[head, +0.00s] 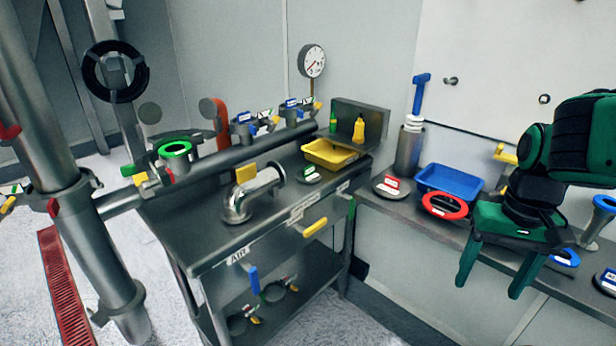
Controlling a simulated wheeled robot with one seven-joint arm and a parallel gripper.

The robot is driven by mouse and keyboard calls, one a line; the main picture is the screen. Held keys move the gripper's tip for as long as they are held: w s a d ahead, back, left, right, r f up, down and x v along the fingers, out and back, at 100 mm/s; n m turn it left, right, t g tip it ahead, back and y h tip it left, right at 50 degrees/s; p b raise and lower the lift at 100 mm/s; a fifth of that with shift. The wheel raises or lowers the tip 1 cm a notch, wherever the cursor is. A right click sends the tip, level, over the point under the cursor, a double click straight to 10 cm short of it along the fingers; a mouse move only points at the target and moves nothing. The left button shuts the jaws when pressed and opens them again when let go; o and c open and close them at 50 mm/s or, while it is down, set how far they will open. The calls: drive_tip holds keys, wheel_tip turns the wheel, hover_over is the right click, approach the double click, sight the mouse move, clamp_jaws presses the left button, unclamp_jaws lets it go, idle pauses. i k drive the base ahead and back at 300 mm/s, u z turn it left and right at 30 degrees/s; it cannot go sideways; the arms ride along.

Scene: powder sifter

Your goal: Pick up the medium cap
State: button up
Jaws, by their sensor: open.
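Several round metal caps with coloured labels are in view, and I cannot read which is the medium one. A red-labelled cap (381,191) lies on the right-hand counter, left of the blue tray. A green-labelled cap (311,179) lies on the left table beside the yellow tray. A blue-labelled cap (606,284) is partly cut off at the right edge. My gripper (488,291) is open and points down, with nothing visible between its fingers. It appears in front of the right-hand counter, to the right of the red-labelled cap and left of the blue-labelled one.
A blue tray (462,181), a red ring (429,201) and a steel cylinder with a blue-handled tool (408,152) stand on the counter (397,207). A yellow tray (321,156) and a metal pipe elbow (237,205) are on the left table. Large pipes (113,265) stand at far left.

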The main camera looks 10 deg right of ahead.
sight(309, 175)
drive_tip(key=u, duration=0.1)
drive_tip(key=i, duration=1.1)
drive_tip(key=z, duration=0.1)
